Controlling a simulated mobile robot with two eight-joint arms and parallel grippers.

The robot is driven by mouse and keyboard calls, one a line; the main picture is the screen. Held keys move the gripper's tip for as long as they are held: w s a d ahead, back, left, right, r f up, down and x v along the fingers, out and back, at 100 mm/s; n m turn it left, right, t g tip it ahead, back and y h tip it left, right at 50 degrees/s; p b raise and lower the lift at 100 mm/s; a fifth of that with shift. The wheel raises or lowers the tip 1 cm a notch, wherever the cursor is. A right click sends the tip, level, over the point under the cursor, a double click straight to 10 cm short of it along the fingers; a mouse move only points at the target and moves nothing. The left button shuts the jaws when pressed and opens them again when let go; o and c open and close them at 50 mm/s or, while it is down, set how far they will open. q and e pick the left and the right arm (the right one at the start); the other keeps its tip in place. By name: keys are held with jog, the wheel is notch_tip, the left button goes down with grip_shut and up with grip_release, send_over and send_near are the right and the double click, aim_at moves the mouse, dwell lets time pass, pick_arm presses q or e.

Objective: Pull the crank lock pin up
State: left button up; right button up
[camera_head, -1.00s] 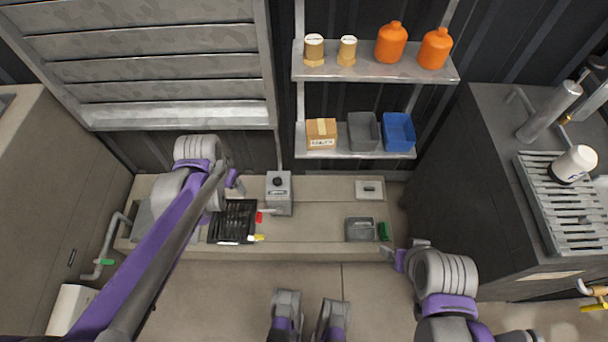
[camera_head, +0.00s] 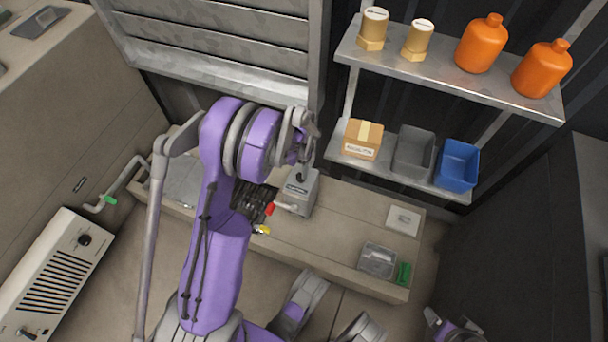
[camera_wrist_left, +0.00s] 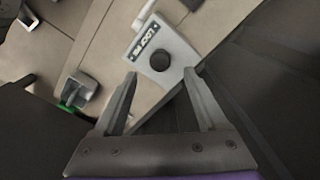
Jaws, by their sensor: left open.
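The crank lock pin is a black round knob (camera_head: 300,176) on a grey box (camera_head: 298,194) on the bench. In the left wrist view, the knob (camera_wrist_left: 160,61) stands on the box's pale labelled top (camera_wrist_left: 151,43). My left gripper (camera_wrist_left: 161,78) is open, its fingertips on either side of the knob's near side in that view, apart from it. In the head view my left gripper (camera_head: 303,140) is just above the box, partly hidden by its wrist. A small part of my right gripper (camera_head: 434,318) shows at the lower right; its fingers are unclear.
A shelf (camera_head: 450,72) with orange bottles stands behind and right of the box. A lower shelf holds a carton (camera_head: 363,140), a grey bin (camera_head: 413,152) and a blue bin (camera_head: 457,165). A red-tipped lever (camera_head: 271,209) sticks out beside the box. The bench's middle is clear.

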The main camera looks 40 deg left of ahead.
pick_arm(q)
notch_tip(320, 180, down, 6)
jog(key=shift+f+b, duration=0.2)
jog(key=shift+b, duration=0.5)
grip_shut()
jog(key=shift+r, duration=0.1)
dwell(0.9)
